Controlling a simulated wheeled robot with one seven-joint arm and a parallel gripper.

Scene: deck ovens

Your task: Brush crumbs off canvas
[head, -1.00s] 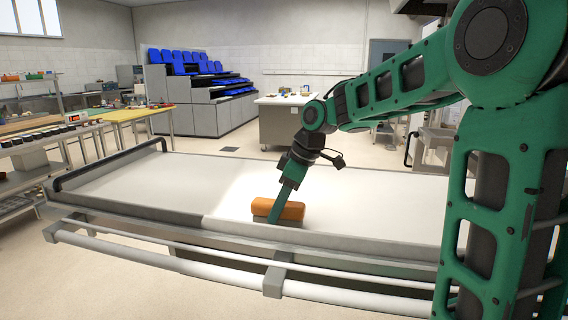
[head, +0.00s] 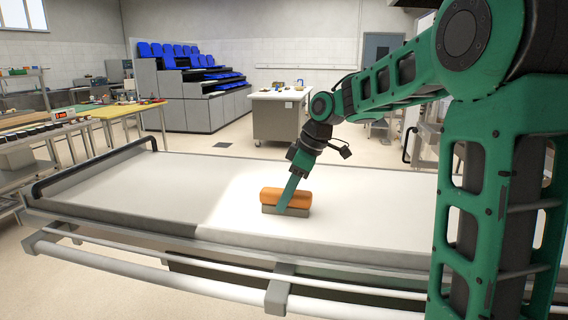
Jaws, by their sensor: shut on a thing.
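The white canvas (head: 130,188) lies flat across a long loader frame in front of me. My gripper (head: 287,203) is shut on a brush (head: 272,195) with an orange-brown top and a grey lower part. The brush's underside appears to be on or just above the canvas, right of the picture's middle; I cannot tell which. The gripper finger covers part of the brush's front. No crumbs can be made out on the canvas at this size.
A black handle bar (head: 95,166) runs along the canvas's left end. A white rail (head: 170,276) runs along the near side.

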